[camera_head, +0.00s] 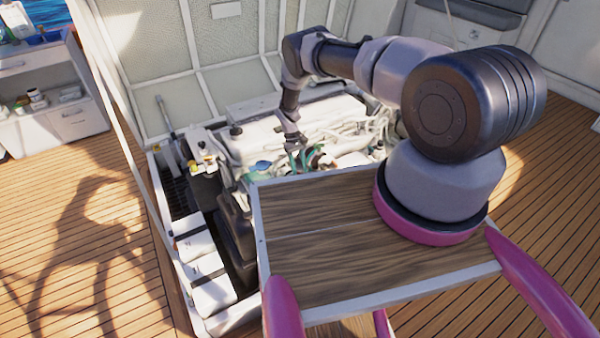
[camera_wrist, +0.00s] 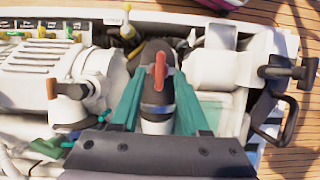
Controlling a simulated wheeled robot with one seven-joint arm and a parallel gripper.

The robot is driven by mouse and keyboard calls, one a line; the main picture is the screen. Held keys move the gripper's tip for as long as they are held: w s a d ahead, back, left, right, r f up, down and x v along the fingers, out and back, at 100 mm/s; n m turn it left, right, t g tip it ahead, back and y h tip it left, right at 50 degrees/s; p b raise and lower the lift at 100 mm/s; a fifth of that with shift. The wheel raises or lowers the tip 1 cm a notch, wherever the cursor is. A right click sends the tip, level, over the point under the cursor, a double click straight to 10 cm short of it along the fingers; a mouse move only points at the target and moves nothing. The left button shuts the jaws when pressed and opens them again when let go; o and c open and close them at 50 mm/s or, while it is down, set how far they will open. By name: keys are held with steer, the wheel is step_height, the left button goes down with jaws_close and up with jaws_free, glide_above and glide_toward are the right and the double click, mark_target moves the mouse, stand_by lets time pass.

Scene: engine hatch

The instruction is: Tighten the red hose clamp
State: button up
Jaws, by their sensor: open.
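A red lever-like piece (camera_wrist: 160,70), likely the red hose clamp, stands on a dark hose (camera_wrist: 154,55) at the middle of the wrist view. My gripper (camera_wrist: 158,84) is open, its two teal fingers on either side of the hose and the red piece. I cannot tell whether the fingers touch them. A second orange-red handle (camera_wrist: 52,88) sits on a white fitting to the left. In the head view my gripper (camera_head: 303,157) reaches down into the engine (camera_head: 265,135); the clamp is too small to make out there.
A black handle (camera_wrist: 288,72) and a dark loop (camera_wrist: 275,120) stand at the right of the wrist view. Small coloured caps (camera_wrist: 45,34) line the upper left. A raised hatch lid (camera_head: 235,60) stands behind the engine. A wooden panel (camera_head: 310,235) lies in front.

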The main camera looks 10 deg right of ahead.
steer(key=v, duration=0.9)
